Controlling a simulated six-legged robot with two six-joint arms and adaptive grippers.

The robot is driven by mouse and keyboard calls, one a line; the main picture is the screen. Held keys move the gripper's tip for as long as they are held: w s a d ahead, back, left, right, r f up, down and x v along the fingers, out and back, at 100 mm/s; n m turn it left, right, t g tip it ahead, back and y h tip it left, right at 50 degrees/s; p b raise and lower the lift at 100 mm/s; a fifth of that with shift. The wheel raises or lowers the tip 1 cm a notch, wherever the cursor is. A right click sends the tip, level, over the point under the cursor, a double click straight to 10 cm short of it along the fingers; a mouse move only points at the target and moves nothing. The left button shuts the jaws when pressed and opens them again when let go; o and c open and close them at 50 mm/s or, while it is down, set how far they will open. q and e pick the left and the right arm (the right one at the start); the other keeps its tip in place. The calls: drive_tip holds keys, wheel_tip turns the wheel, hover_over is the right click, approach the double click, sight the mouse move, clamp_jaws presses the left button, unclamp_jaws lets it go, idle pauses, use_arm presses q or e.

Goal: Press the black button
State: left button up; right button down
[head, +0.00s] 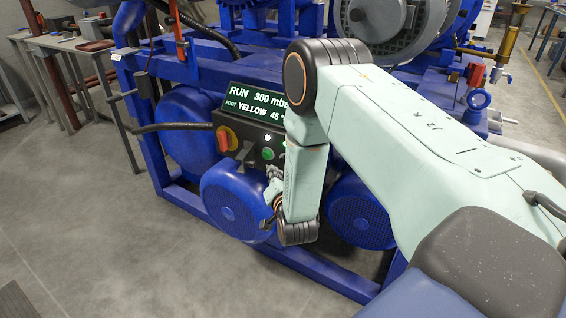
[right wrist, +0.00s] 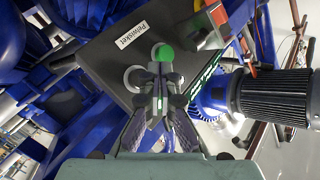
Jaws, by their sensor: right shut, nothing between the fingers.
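In the head view a dark control box (head: 244,137) on the blue machine carries a green button (head: 267,153). In the right wrist view the box face (right wrist: 112,62) shows the green button (right wrist: 163,53) just beyond my fingertips, and a round pale-ringed fitting (right wrist: 136,78) left of them. My right gripper (head: 272,180) is shut and empty, close in front of the lower right of the box. It also shows in the right wrist view (right wrist: 164,82). My left gripper is out of view.
A red and yellow rotary switch (head: 226,139) sits left of the green button. A lit display (head: 257,104) stands on top of the box. A black cable (head: 173,127) runs in from the left. Blue motors (head: 236,202) and frame bars lie below. Floor is clear at left.

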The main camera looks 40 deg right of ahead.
drive_tip(key=a, duration=0.1)
drive_tip(key=s+a, duration=0.1)
drive_tip(key=a, duration=0.1)
drive_tip(key=shift+s, duration=0.15)
idle(0.9)
drive_tip(key=s+a+f+n+g+y, duration=0.2)
drive_tip(key=s+a+f+n+g, duration=0.15)
drive_tip(key=s+f, duration=0.4)
drive_tip(key=s+a+f+n+g+y, duration=0.35)
drive_tip(key=s+f+g, duration=0.2)
drive_tip(key=s, duration=0.35)
drive_tip(key=s+a+f+n+g, duration=0.1)
drive_tip(key=s+a+n+g, duration=0.1)
drive_tip(key=s, duration=0.9)
drive_tip(key=s+a+f+n+g, duration=0.1)
drive_tip(key=s+g, duration=0.3)
drive_tip(key=s, duration=0.7)
drive_tip(key=shift+a+n+y, duration=0.35)
drive_tip(key=shift+a+n, duration=0.35)
drive_tip(key=shift+a, duration=0.15)
